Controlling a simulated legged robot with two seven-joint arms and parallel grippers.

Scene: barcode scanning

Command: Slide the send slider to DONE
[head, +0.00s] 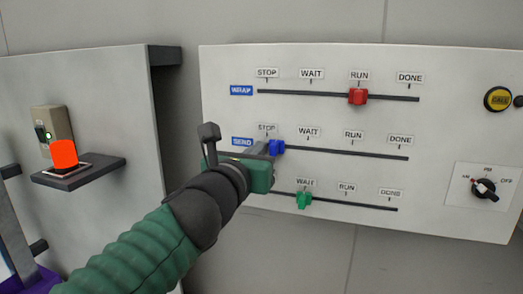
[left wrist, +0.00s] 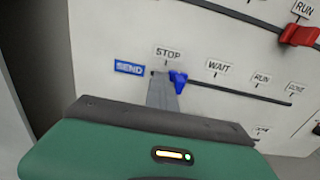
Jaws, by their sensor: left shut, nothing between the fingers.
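The send slider's blue knob (head: 277,147) sits just right of the STOP label, on the middle track of the white panel. It also shows in the left wrist view (left wrist: 178,79). The blue SEND label (left wrist: 130,67) is left of it, and the send DONE label (head: 400,140) is at the track's right end. My left gripper (head: 262,149) is shut and empty, its tip at the left side of the blue knob; I cannot tell whether they touch. My left arm hides part of the lower track. My right gripper is not in view.
Above is the wrap slider with a red knob (head: 358,97) near RUN. Below is a green knob (head: 304,200) near WAIT. A yellow button (head: 497,98) and a rotary switch (head: 484,188) are at right. A shelf (head: 78,172) with an orange-red item (head: 64,153) is at left.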

